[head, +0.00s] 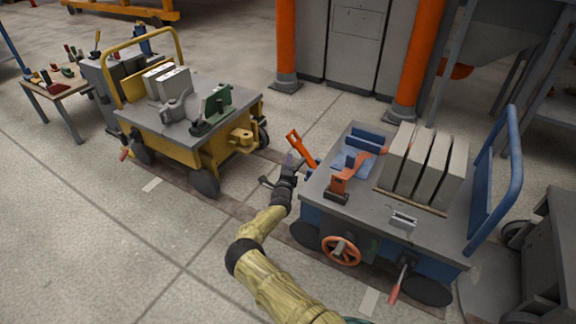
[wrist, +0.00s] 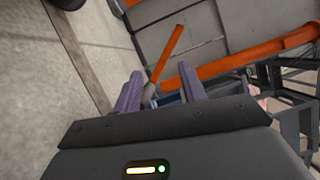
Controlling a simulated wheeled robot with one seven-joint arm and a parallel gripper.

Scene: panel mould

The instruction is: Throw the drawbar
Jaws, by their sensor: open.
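The drawbar appears to be the orange bar (head: 301,148) standing tilted at the left end of the blue cart. In the wrist view the orange bar (wrist: 168,52) runs up from between my fingers, with a greyish lower part. My gripper (head: 291,160) is beside the bar, on its left in the head view. In the wrist view my gripper (wrist: 160,90) is open, its two purple fingers apart. The bar shows between and beyond the fingertips; I cannot tell whether it touches either finger. The bar's foot is hidden in the head view.
The blue cart (head: 360,217) carries grey slabs (head: 420,165), an orange clamp (head: 340,185) and an orange handwheel (head: 341,250). A yellow cart (head: 180,150) stands to the left, with a floor gap between. Orange posts (head: 286,40) stand behind.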

